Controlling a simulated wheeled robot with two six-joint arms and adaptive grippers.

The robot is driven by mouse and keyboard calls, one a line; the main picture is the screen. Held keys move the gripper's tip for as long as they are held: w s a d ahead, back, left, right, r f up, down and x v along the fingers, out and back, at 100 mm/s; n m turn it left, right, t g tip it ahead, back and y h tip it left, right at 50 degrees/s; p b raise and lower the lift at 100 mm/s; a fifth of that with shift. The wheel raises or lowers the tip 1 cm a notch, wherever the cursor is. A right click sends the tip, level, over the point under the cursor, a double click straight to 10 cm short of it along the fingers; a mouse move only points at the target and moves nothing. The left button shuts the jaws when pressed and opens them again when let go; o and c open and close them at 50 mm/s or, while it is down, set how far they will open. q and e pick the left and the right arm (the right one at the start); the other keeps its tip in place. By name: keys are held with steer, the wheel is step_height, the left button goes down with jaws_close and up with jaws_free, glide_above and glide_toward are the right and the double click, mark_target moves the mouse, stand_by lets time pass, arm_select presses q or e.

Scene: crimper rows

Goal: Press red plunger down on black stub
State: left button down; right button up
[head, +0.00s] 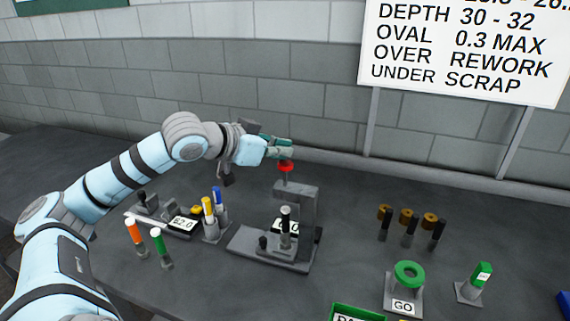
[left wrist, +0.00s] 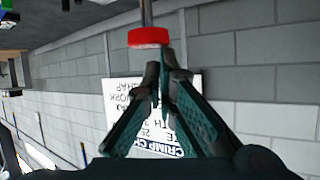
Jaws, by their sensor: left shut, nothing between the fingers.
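The red plunger (head: 285,166) tops the rod of a grey press (head: 306,215). It also shows in the left wrist view (left wrist: 148,38). My right gripper is not in view.
A rack with blue and yellow pens (head: 212,215), orange (head: 135,233) and green (head: 159,243) sticks stand left of the press. Several brown-topped black pieces (head: 408,222), a green ring gauge (head: 409,273) and a green-topped stand (head: 478,280) are right. A sign (head: 465,50) stands behind.

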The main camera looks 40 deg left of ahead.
mark_target(282, 162)
arm_select(q)
steer(key=shift+d+f+b, duration=0.1)
steer(key=shift+f+b, duration=0.85)
steer(key=shift+f, duration=0.6)
steer(key=shift+r, duration=0.1)
step_height(282, 162, up, 8)
steer(key=p, duration=0.9)
steer(key=shift+d+r+p, duration=0.1)
steer(key=shift+r+p, duration=0.15)
steer(key=shift+p, duration=0.15)
steer(key=shift+f, duration=0.15)
